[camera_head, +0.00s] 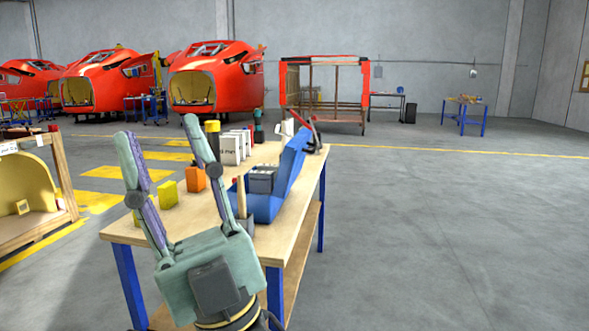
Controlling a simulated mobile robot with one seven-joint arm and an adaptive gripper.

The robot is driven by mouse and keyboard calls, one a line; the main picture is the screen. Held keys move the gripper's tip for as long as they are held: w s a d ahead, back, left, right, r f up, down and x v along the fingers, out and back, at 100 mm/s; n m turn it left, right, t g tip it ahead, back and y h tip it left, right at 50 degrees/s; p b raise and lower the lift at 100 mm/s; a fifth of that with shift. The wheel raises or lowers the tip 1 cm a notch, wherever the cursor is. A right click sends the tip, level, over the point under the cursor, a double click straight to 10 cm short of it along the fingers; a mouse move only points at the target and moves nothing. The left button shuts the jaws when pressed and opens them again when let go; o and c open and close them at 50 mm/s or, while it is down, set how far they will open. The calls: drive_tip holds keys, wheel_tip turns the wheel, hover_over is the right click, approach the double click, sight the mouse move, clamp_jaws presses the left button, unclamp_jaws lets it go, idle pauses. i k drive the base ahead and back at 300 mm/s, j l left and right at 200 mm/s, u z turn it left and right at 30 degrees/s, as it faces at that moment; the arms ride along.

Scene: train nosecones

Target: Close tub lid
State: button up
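A blue tub (266,208) stands on the wooden workbench (205,236), near its right side. Its blue lid (291,163) stands up and slants away on the right, so the tub is open. A dark grey box-shaped thing (262,180) shows in the tub's opening. My gripper (156,129) is in the foreground, to the left of the tub and nearer the camera, with its fingers pointing up. The two fingers are wide apart with nothing between them. The gripper body hides part of the bench's near end and shows apart from the lid.
On the bench are an orange bottle (195,179), a yellow block (168,194), white containers (230,149), a black-and-yellow can (212,140) and a hammer (241,200) in front of the tub. A wooden crate (65,190) stands left. The floor at right is clear.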

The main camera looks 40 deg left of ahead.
sight(283, 183)
drive_tip(key=i+u, duration=0.2)
drive_tip(key=u, duration=0.25)
drive_tip(key=i+l+u, duration=0.2)
drive_tip(key=u, duration=0.2)
drive_tip(key=i+l+u, duration=0.15)
drive_tip(key=u, duration=0.3)
drive_tip(key=i+l+u, duration=0.25)
drive_tip(key=i+l, duration=0.2)
drive_tip(key=i+l+u, duration=0.1)
drive_tip(key=l, duration=0.3)
drive_tip(key=i, duration=0.1)
